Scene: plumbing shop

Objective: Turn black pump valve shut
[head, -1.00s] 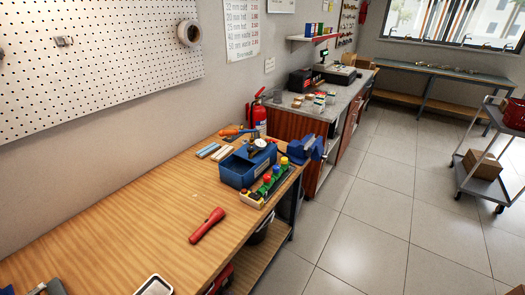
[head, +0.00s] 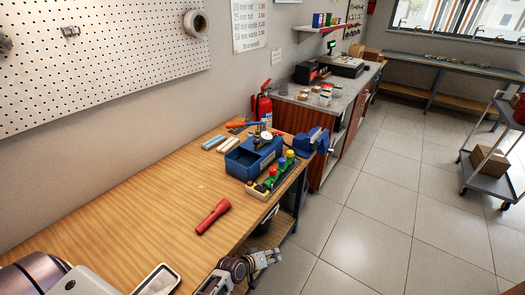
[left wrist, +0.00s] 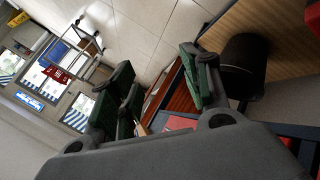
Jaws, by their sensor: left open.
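A blue open-topped pump box (head: 240,165) with a round gauge (head: 266,138) stands at the far right end of the wooden bench in the head view. A strip with several coloured knobs (head: 272,181) lies along its front side. A black valve is too small to tell apart there. My left gripper (head: 278,256) is at the bottom of the head view, beside the bench's front edge, well short of the pump. It is open and empty; its green-padded fingers (left wrist: 160,88) stand apart in the left wrist view. My right gripper is not in view.
On the bench are a red flashlight (head: 213,217), a white-rimmed tray (head: 168,271) and a blue vise (head: 311,141). A red fire extinguisher (head: 262,106) stands behind. A black bin (left wrist: 245,65) shows in the left wrist view. Open floor lies right of the bench.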

